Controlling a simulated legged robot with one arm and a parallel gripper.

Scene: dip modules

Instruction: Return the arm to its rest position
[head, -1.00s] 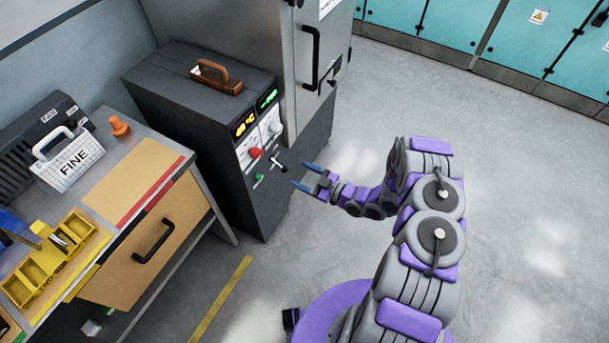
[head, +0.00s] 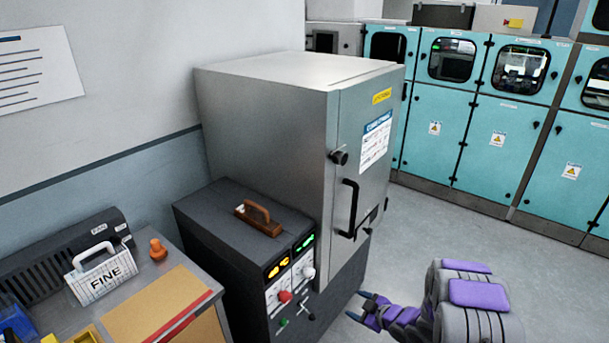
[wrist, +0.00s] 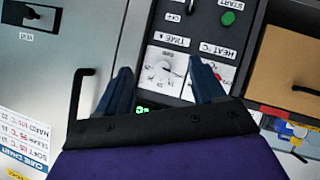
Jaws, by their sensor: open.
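My purple and grey arm rises at the bottom right of the head view, and my gripper (head: 357,309) is in front of the dark control cabinet (head: 228,232). In the wrist view my gripper (wrist: 165,85) shows two blue fingers spread apart with nothing between them. Beyond the fingers is the control panel (wrist: 178,40), with a time dial (wrist: 163,68), a heat label and a green start button (wrist: 228,18). The fingers appear apart from the panel. In the head view the panel shows a red knob (head: 285,296) and lit orange and green displays.
A grey metal oven (head: 265,110) with a black door handle (head: 348,208) stands on the cabinet side. A wooden-handled tool (head: 259,217) lies on the cabinet. Teal lockers (head: 490,150) line the back; floor between is open.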

